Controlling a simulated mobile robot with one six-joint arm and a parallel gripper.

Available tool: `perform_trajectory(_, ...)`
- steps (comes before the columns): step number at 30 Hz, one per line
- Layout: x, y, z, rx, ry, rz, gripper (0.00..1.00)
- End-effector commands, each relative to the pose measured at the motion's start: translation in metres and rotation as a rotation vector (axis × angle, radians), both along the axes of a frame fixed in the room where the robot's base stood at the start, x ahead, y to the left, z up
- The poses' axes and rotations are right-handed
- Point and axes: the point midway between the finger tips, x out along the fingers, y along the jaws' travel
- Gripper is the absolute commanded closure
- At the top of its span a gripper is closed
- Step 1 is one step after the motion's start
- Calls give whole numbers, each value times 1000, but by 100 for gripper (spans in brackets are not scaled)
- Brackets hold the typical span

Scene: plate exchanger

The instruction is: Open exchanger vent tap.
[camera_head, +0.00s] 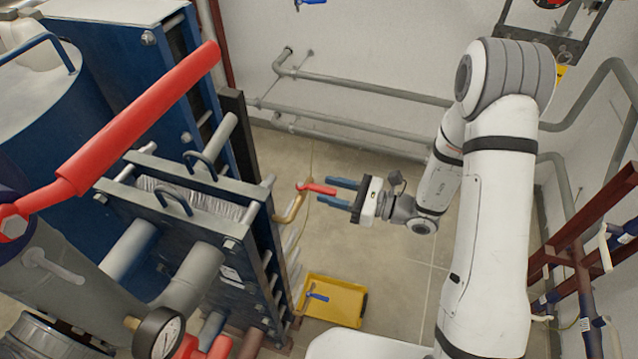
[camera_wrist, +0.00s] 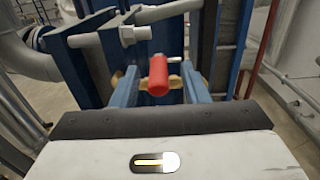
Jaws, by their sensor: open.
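The vent tap has a small red handle (camera_head: 316,189) on a brass-coloured pipe (camera_head: 293,208) at the right side of the blue plate exchanger (camera_head: 200,225). My gripper (camera_head: 326,191) is open, and its two blue fingers point left at the handle. In the wrist view the red handle (camera_wrist: 158,76) stands end-on between the two fingers, with a gap on each side. Brass-coloured parts (camera_wrist: 174,82) show behind it. The tap's body is mostly hidden behind the handle in the wrist view.
A large red lever (camera_head: 135,122) crosses the left foreground above a pressure gauge (camera_head: 159,334). A yellow tray (camera_head: 345,300) holding a blue-handled part lies on the floor below my gripper. Grey pipes (camera_head: 370,92) run along the back wall. A brown rack (camera_head: 590,250) stands at right.

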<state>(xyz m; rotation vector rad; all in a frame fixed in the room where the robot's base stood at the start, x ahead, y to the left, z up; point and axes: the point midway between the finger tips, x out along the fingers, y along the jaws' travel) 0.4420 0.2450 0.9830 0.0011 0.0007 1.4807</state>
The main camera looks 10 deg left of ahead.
Motion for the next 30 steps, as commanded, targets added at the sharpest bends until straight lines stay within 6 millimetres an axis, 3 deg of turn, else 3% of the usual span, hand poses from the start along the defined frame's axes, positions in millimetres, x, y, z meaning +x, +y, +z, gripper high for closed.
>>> perform_trajectory(7,0,34,1,0,0,9,59)
perform_trajectory(18,1,40,0,0,0,7,59)
perform_trajectory(30,1,40,0,0,0,8,92)
